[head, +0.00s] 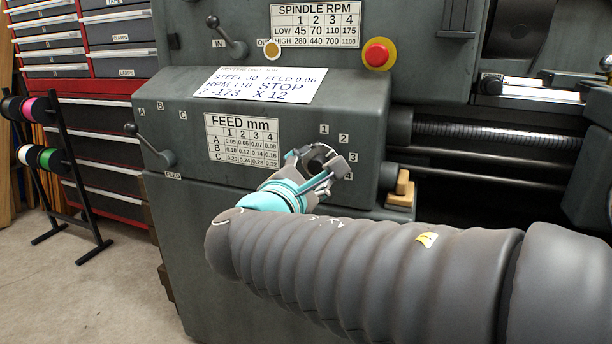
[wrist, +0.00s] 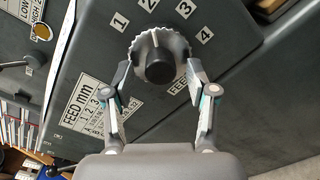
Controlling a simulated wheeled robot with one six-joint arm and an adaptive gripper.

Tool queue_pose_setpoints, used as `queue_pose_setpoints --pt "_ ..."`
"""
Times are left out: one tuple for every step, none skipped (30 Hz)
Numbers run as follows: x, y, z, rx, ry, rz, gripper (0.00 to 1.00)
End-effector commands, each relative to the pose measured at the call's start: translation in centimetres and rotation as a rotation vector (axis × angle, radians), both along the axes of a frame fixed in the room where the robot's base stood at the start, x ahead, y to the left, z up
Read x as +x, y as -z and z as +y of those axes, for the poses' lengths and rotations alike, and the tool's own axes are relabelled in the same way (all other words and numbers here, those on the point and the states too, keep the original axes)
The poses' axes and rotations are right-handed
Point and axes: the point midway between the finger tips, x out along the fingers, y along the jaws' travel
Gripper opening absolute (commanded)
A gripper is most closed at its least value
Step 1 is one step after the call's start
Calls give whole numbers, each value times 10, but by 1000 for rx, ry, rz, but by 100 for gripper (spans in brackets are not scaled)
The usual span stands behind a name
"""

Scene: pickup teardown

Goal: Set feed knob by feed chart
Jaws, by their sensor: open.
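The feed knob (wrist: 160,62) has a scalloped pale rim and a dark round centre, with numbers 1 to 4 around it on the sloped panel. In the head view my gripper (head: 322,170) mostly covers the knob. The feed chart (head: 242,139) reads 0.05 to 0.08 in row A, with 0.06 under 2.
A feed lever (head: 152,146) tilts up-left, nearest letter A. Above are a red stop button (head: 377,54), a spindle chart (head: 315,25) and another lever (head: 228,43). A wooden-handled item (head: 402,189) rests right of my gripper. A spool rack (head: 56,165) stands left; the floor there is clear.

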Motion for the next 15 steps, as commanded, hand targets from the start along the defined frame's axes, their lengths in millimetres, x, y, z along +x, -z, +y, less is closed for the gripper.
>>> queue_pose_setpoints --pt "-2 0 1 0 -1 0 57" --pt "-4 0 2 1 -1 0 57" --pt "-7 0 3 1 -1 0 57" --pt "-10 0 5 1 -4 0 57" --pt "-14 0 6 1 -4 -1 57" --pt "-19 0 8 0 -4 0 57" --pt "-24 0 10 1 -6 -1 57" --pt "-28 0 12 1 -6 -1 57" --pt "-34 -1 15 1 -6 -1 57" --pt "-38 -1 16 1 -6 -1 57" --pt "-43 -1 18 1 -6 -1 57" --pt "-49 -1 20 0 -6 0 57" --pt "-53 -1 22 0 -6 0 57" --pt "-57 -1 24 0 -6 0 57" --pt "-63 -1 26 0 -6 0 57"
